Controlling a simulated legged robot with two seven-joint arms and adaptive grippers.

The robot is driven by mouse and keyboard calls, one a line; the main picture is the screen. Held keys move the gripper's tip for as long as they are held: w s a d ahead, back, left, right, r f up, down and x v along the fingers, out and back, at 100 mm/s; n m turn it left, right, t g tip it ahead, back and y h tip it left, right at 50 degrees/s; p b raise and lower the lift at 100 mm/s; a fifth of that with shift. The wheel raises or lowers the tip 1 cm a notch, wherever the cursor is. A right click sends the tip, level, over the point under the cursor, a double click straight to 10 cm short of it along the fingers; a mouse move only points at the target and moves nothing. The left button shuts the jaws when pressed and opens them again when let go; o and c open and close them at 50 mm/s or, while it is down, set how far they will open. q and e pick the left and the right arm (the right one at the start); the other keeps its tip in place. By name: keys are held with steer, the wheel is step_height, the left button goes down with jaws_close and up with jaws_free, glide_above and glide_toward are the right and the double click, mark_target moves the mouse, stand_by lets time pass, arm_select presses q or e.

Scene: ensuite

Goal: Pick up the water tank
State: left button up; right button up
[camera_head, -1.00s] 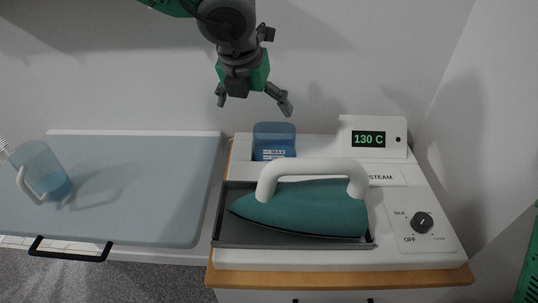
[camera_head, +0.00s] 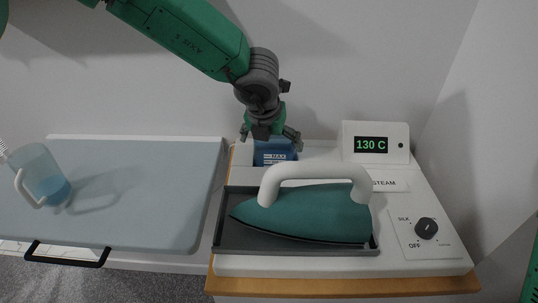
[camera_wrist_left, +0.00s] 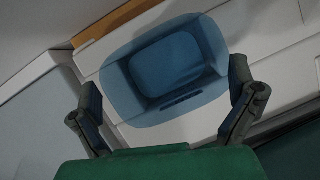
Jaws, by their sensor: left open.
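The blue translucent water tank (camera_head: 274,155), with a MAX mark on its front, sits in the back left of the white ironing station. In the left wrist view the open-topped tank (camera_wrist_left: 165,118) lies between the two fingers. My left gripper (camera_head: 270,140) is open, right above the tank, with its fingers at either side of the tank's top. In the left wrist view the gripper (camera_wrist_left: 168,105) shows a finger on each side. Whether the fingers touch the walls cannot be told. My right gripper is not in view.
A teal iron (camera_head: 310,211) with a white handle rests in a dark tray in front of the tank. The display box (camera_head: 375,143) stands to the right. A jug (camera_head: 41,176) stands on the grey ironing board (camera_head: 140,200) at left. The wall is close behind.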

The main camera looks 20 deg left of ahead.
arm_select(q)
steer(key=shift+w+d+f, duration=0.15)
steer(key=shift+d+f, duration=0.5)
steer(key=shift+f, duration=0.1)
steer(key=shift+w+d, duration=0.15)
steer(key=shift+d, duration=0.3)
steer(key=c, duration=0.5)
steer(key=shift+a+r, duration=0.1)
steer(key=shift+a, duration=0.1)
steer(key=c, duration=0.5)
steer(key=shift+a, duration=0.8)
steer(key=shift+d, duration=0.15)
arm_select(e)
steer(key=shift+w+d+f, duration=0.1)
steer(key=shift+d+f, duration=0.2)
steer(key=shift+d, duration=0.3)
